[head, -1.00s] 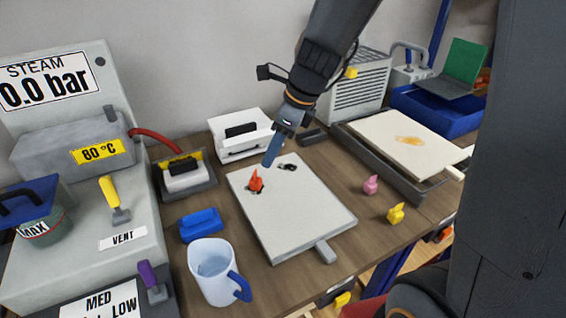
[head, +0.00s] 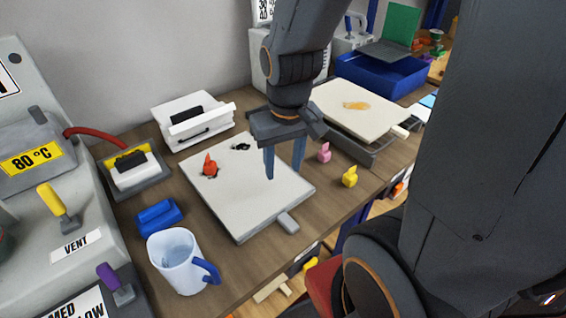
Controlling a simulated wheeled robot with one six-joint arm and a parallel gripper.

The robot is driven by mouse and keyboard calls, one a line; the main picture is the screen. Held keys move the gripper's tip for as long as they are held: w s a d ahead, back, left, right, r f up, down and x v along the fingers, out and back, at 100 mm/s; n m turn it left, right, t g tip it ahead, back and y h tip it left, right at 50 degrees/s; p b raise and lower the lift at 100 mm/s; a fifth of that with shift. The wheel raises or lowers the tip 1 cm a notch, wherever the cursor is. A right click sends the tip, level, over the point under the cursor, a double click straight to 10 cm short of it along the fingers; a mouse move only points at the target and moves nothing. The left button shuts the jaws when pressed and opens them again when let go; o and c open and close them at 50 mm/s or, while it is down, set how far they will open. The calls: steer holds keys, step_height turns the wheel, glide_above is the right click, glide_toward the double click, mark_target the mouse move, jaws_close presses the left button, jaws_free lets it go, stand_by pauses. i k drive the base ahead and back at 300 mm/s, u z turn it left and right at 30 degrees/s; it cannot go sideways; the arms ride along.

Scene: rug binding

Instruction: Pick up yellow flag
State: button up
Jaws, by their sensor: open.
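A small yellow flag (head: 349,177) stands on the wooden bench near its front edge, right of the white board. My gripper (head: 284,174) points down with its two blue fingers apart and nothing between them. The fingers hang over the right part of the white board (head: 235,208), to the left of the yellow flag and apart from it. How high the fingertips are above the board is hard to tell.
A pink flag (head: 324,153) stands close behind the yellow one. A grey tray with a cream panel (head: 365,108) lies behind. A jug (head: 180,262) and blue block (head: 160,215) stand left. Bare bench separates board and yellow flag.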

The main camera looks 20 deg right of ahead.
mark_target(349, 179)
steer(key=k, duration=0.5)
steer(key=z, duration=0.75)
steer(key=i, duration=0.25)
steer(key=u, duration=0.1)
